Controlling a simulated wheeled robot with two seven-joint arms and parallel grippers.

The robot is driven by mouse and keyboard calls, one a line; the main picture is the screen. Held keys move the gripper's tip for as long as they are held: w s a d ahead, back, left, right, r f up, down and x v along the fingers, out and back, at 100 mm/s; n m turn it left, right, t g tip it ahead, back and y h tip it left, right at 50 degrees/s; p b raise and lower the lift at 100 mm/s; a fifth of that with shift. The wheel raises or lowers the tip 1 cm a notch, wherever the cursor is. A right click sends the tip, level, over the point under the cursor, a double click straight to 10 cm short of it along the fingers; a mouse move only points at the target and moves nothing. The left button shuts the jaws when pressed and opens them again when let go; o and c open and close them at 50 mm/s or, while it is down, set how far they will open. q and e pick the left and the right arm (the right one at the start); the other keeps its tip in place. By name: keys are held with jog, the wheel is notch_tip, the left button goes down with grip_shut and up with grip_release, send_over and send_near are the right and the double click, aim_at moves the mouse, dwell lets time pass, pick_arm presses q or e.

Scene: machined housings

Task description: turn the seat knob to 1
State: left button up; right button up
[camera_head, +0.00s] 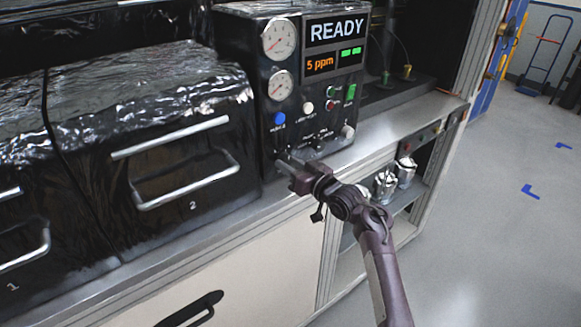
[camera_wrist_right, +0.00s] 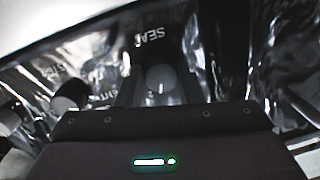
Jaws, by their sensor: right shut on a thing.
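The seat knob (camera_wrist_right: 160,79) is a round grey knob with a short pale mark, below partly readable "SEA" lettering in the right wrist view. My right gripper (camera_wrist_right: 160,84) has its two dark fingers on either side of this knob and is shut on it. In the head view my right gripper (camera_head: 284,159) reaches the lower left of the black control panel (camera_head: 262,100). There the gripper hides the knob. I cannot read the knob's setting numbers. My left gripper is not in view.
The panel's display (camera_head: 336,41) reads READY and 5 ppm. Two gauges (camera_head: 279,40), a blue button (camera_head: 280,118) and other small controls sit close above and right of my gripper. A black drawer unit (camera_head: 165,110) marked 2 stands to the left. The steel ledge (camera_head: 395,120) is clear at right.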

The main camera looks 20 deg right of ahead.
jog(key=n+b, duration=0.2)
jog(key=n, duration=0.3)
jog(key=shift+f, duration=0.1)
jog(key=n+b, duration=0.2)
jog(key=n, duration=0.1)
jog(key=shift+n+h+b, duration=0.35)
jog(key=shift+n+h, duration=0.05)
jog(key=shift+n, duration=0.4)
jog(key=shift+r, duration=0.2)
jog(key=o, duration=1)
jog(key=shift+c, duration=0.2)
jog(key=shift+d, duration=0.1)
jog(key=b+v, duration=0.2)
jog(key=v, duration=0.5)
jog(key=shift+s, duration=0.35)
